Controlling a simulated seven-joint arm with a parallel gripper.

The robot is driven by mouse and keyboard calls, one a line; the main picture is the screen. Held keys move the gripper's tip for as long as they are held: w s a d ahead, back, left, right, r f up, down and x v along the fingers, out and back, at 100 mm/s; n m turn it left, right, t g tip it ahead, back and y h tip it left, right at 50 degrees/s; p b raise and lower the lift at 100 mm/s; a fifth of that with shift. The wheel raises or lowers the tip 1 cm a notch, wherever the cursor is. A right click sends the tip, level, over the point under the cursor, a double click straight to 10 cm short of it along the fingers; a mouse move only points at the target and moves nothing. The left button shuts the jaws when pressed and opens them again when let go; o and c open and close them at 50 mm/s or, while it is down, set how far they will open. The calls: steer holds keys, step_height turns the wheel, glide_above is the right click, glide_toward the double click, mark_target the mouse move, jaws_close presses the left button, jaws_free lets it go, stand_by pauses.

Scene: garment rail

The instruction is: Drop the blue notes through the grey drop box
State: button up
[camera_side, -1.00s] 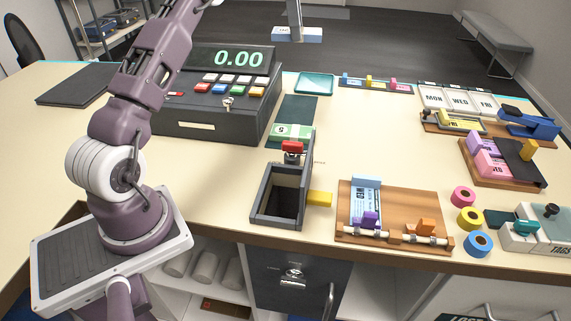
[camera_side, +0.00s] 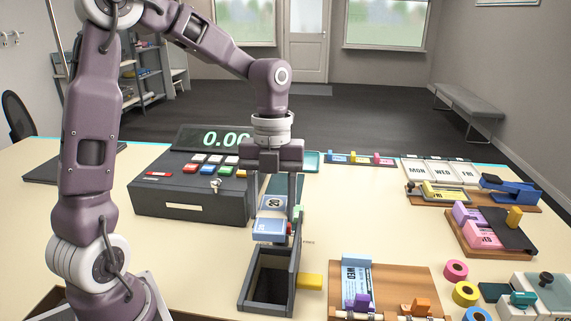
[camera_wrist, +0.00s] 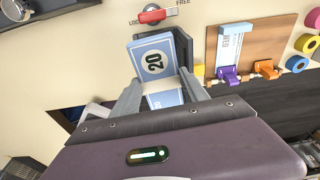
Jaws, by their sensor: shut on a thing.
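My gripper (camera_side: 270,205) points down and is shut on the blue notes (camera_side: 270,231), a pale blue bundle marked 20. It holds them above the back end of the grey drop box (camera_side: 294,278), an open-topped dark grey box with a dark inside. In the wrist view the blue notes (camera_wrist: 153,57) sit between my fingertips, with the number 20 facing the camera. The drop box (camera_wrist: 183,46) is partly hidden behind them there. I cannot tell how much space is between the notes and the box.
A red lever (camera_wrist: 158,15) stands behind the box between LOCK and FREE marks. A yellow tab (camera_side: 311,281) sticks out at its right. Green notes (camera_side: 298,213) are partly hidden behind my gripper. The cash register (camera_side: 190,188) stands left, a wooden board (camera_side: 395,283) right.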

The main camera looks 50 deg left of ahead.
mark_target(268, 224)
steer(key=s+d, duration=0.1)
steer(key=s+d+f, duration=0.1)
steer(key=shift+s+d+f+m, duration=0.2)
steer(key=shift+s+f+m, duration=0.05)
steer(key=shift+s+m, duration=0.05)
step_height(268, 224, down, 8)
steer(key=shift+f, duration=0.2)
steer(key=shift+f, duration=0.3)
stand_by(1.5)
steer(key=o, duration=1.4)
steer(key=shift+o, duration=0.5)
steer(key=shift+d, duration=0.1)
steer(key=shift+w+r, duration=0.1)
steer(key=shift+r, duration=2.5)
